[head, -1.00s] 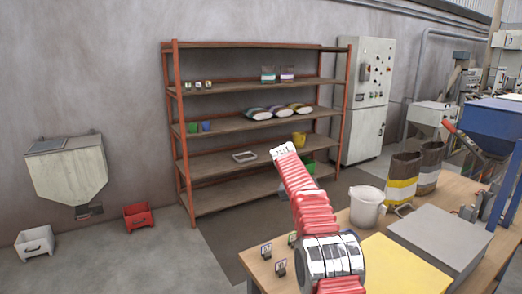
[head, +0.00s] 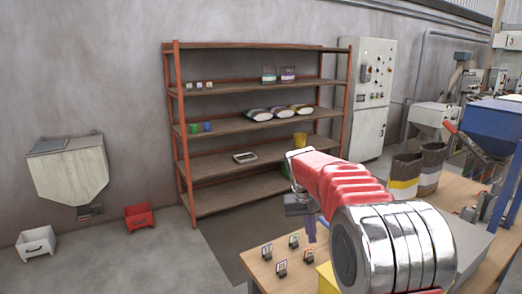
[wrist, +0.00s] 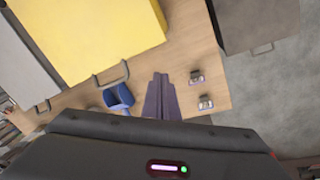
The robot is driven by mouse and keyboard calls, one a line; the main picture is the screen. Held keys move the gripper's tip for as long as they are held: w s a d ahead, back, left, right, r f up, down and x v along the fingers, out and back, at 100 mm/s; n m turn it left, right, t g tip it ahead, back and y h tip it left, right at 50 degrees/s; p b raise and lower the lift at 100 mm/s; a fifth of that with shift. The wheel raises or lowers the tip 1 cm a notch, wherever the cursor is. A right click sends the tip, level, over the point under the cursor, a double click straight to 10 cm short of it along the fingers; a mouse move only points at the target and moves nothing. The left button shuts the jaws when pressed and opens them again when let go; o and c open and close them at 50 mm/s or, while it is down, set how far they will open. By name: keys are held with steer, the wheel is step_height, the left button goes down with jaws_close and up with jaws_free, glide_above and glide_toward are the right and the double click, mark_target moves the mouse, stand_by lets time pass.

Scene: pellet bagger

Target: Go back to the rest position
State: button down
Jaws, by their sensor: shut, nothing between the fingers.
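My gripper (head: 309,232) hangs pointing down below the end of my red arm, in front of the shelf and above the left end of the wooden table. In the wrist view my gripper's purple-grey fingers (wrist: 161,82) lie together, shut, with nothing between them. Under them the wrist view shows the table top (wrist: 185,50). My arm reaches across from the lower right in the head view and hides part of the table.
Card stands (head: 281,268) stand on the table's left end. The wrist view shows a blue container (wrist: 118,98) and a yellow panel (wrist: 90,30) near the fingers. The shelf (head: 240,128) is behind; the floor at left has free room.

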steer(key=s+r+t+y, duration=0.1)
steer(key=s+r+t, duration=0.1)
steer(key=s, duration=1.6)
steer(key=s+r+t+y, duration=0.1)
steer(key=s+r+t, duration=0.1)
steer(key=s, duration=1.6)
steer(key=shift+s+d+r+n+t, duration=0.3)
steer(key=shift+s+r, duration=0.1)
steer(key=shift+r, duration=0.1)
